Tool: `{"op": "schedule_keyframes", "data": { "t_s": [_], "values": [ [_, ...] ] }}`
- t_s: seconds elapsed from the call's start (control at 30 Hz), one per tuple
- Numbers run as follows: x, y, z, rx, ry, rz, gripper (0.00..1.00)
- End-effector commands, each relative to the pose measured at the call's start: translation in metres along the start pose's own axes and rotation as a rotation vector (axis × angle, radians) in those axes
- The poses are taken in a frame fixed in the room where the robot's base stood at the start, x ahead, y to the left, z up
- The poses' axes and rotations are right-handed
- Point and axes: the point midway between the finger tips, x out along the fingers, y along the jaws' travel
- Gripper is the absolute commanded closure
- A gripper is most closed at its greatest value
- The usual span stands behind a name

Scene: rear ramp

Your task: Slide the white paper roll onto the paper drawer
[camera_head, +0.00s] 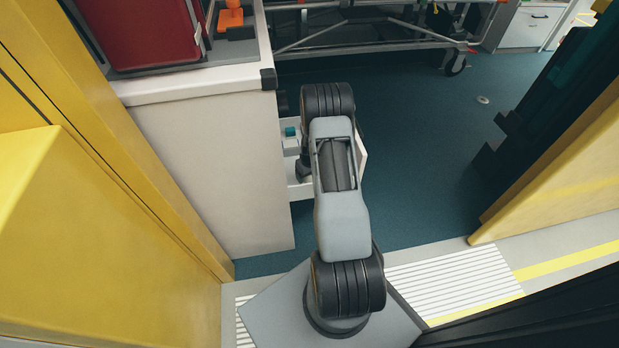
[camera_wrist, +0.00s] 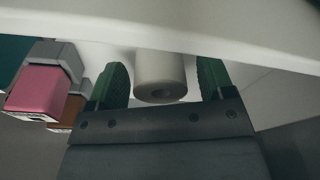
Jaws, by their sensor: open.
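The white paper roll (camera_wrist: 160,72) shows in the wrist view, its round end with a dark core hole facing me. My gripper (camera_wrist: 163,66) is open, with one green finger on each side of the roll. A gap shows between the roll and the right finger; whether the left finger touches it I cannot tell. In the head view an open white drawer (camera_head: 300,191) stands out from the white cabinet, partly hidden by my arm. I cannot make out the roll or my fingers there. I cannot tell whether this is the paper drawer.
A pink box (camera_wrist: 42,90) with a grey top, a brown box (camera_wrist: 70,112) and a teal item (camera_wrist: 12,58) are left of my gripper. A white edge (camera_wrist: 170,22) crosses above it. The white cabinet (camera_head: 215,165) stands left of my arm.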

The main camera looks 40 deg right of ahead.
Motion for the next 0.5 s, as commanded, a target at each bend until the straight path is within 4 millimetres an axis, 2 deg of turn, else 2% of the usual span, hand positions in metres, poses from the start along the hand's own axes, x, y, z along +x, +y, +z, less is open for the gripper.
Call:
{"op": "schedule_keyframes", "data": {
  "t_s": [0.03,0.1,0.3,0.5],
  "values": [
    [0.0085,-0.0001,0.0002,0.0,0.0,0.0,0.25],
    [0.0114,0.0,-0.0002,0.0,0.001,0.0,0.25],
    [0.0104,0.0,-0.0004,0.0,0.001,0.0,0.25],
    [0.0103,-0.0001,-0.0003,0.0,0.001,0.0,0.44]
  ]
}}
